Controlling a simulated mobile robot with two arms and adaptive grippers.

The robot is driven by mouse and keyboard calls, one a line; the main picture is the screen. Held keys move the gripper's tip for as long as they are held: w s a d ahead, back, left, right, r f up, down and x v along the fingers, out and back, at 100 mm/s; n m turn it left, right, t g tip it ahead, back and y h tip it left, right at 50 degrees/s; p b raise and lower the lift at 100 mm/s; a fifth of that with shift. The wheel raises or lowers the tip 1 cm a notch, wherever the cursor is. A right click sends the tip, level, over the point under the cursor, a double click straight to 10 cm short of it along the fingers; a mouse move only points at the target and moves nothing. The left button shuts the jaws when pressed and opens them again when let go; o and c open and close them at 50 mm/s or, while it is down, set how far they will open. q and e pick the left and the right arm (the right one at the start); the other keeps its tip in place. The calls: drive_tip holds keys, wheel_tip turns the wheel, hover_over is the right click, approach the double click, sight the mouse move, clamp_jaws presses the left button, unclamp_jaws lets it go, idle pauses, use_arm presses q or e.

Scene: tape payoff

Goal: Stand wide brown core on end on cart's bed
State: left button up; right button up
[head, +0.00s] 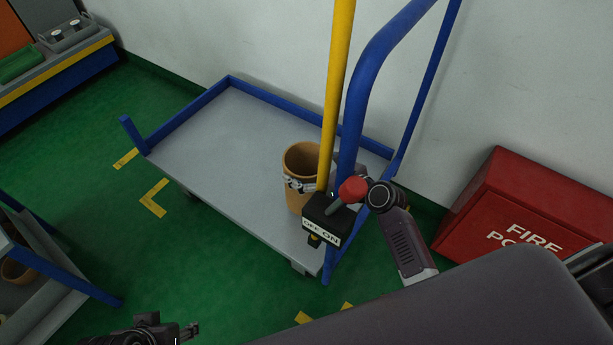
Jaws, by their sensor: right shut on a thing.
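The wide brown core (297,160) is upright over the right part of the cart's grey bed (215,140), its open end up. I cannot tell whether its lower end touches the bed. My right gripper (301,185) is shut on the core, with metal finger parts across its near side. The yellow pole, the blue handle and a black switch box hide most of this gripper and part of the core. My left gripper (188,331) is at the bottom edge, away from the cart, partly cut off; its jaw opening is unclear.
The yellow pole (337,80) with the switch box (322,225) and red knob (352,190) stands before the blue cart handle (372,75). A red fire box (530,205) is at right. A blue-framed rack (65,275) is at lower left. The bed's left part is clear.

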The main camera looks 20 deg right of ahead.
use_arm(q)
drive_tip(key=w, duration=0.1)
drive_tip(key=w+d+t+b, duration=0.1)
drive_tip(key=w, duration=0.1)
drive_tip(key=w+t+b, duration=0.1)
drive_tip(key=w, duration=0.1)
drive_tip(key=shift+w+d+r+h, duration=0.1)
drive_tip(key=shift+d+r+h, duration=0.15)
drive_tip(key=shift+h, duration=0.05)
use_arm(e)
wheel_tip(320, 180, down, 4)
drive_tip(key=shift+f, duration=0.1)
drive_tip(key=shift+f, duration=0.1)
use_arm(q)
drive_tip(key=shift+w+d+r+t, duration=0.1)
drive_tip(key=shift+w+t, duration=0.1)
drive_tip(key=shift+t, duration=0.1)
use_arm(e)
drive_tip(key=o, duration=1.8)
